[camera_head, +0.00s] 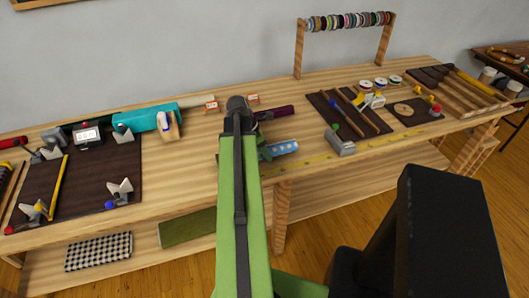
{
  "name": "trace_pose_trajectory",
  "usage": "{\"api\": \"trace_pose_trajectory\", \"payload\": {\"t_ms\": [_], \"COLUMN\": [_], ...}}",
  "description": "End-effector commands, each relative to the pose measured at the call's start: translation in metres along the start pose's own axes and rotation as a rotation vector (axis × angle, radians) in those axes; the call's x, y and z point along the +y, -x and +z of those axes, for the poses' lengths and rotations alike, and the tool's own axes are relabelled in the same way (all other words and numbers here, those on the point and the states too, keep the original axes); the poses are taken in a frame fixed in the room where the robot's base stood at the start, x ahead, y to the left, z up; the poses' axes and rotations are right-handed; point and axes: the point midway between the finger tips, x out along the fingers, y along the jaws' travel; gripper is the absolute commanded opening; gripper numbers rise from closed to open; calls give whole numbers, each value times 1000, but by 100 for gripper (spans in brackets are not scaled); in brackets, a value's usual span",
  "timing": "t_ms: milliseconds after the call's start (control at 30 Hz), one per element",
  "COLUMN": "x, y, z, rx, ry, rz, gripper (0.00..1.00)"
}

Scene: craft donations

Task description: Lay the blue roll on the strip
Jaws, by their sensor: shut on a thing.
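The blue roll (281,149), light blue with pale marks, shows just right of my green arm, above the front part of the wooden bench. Its left end is hidden. My gripper (264,153) is mostly hidden behind my arm. A small dark green part of it shows at the roll's left end, and it is shut on the roll. A thin yellow strip (320,159) with marks runs along the bench's front edge, below and right of the roll. I cannot tell whether the roll touches the bench.
A dark purple roll (276,113) lies behind the blue roll. A grey metal block (340,143) stands to the right, by a dark board (372,122) with sticks. A spool rack (299,48) stands behind.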

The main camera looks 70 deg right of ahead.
Motion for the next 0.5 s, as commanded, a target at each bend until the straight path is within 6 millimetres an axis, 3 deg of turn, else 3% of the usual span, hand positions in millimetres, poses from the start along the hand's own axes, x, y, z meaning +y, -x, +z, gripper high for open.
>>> {"api": "trace_pose_trajectory", "payload": {"t_ms": [467,500], "x": [0,0], "y": [-2,-2], "z": [0,0], "rx": [0,0], "ry": [-1,-1], "rz": [0,0], "gripper": [2,50]}}
